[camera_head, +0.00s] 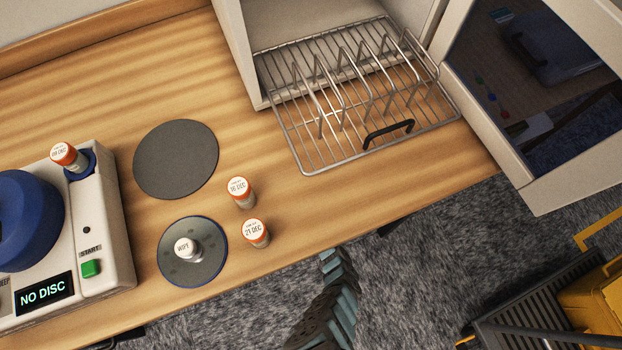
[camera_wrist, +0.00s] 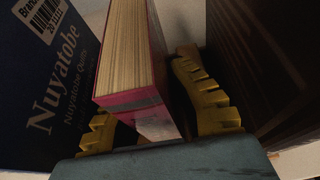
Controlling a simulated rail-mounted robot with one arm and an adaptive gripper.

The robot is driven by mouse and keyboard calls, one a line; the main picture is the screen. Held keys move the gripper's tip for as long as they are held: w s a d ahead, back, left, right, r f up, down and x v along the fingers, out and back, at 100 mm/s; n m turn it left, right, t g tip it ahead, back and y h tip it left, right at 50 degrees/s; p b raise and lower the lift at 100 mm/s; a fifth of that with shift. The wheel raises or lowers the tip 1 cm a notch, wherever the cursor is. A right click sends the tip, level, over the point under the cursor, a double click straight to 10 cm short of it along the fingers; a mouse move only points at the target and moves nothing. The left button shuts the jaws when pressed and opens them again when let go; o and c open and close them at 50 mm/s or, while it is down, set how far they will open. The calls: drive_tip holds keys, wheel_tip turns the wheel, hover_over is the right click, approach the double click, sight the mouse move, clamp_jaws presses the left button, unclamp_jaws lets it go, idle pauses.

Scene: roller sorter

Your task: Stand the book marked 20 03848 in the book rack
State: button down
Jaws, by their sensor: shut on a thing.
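In the wrist view, my gripper (camera_wrist: 152,112) has ribbed yellow fingers, one on each side of a pink book (camera_wrist: 160,128) with its page edges showing. It is shut on this book. A dark blue book (camera_wrist: 62,75) titled Nuyatobe stands to the left, with a barcode label that seems to start with 20 and is partly cut off. A dark brown surface, perhaps another book (camera_wrist: 262,60), is close on the right. No number shows on the pink book, and 20 03848 is not readable anywhere. The head view does not show my gripper or any book.
In the head view, a wire rack (camera_head: 309,159) with upright dividers and a black handle lies at a cabinet opening. The wooden bench (camera_head: 110,100) holds a grey disc (camera_head: 176,160), a disc with a knob, orange-capped vials (camera_head: 239,192) and a NO DISC machine (camera_head: 113,235).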

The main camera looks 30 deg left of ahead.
drive_tip(key=shift+f, duration=0.15)
drive_tip(key=c, duration=1.1)
unclamp_jaws()
drive_tip(key=p+v, duration=0.6)
drive_tip(key=v, duration=0.6)
drive_tip(key=shift+a+r, duration=0.1)
drive_tip(key=shift+r, duration=0.15)
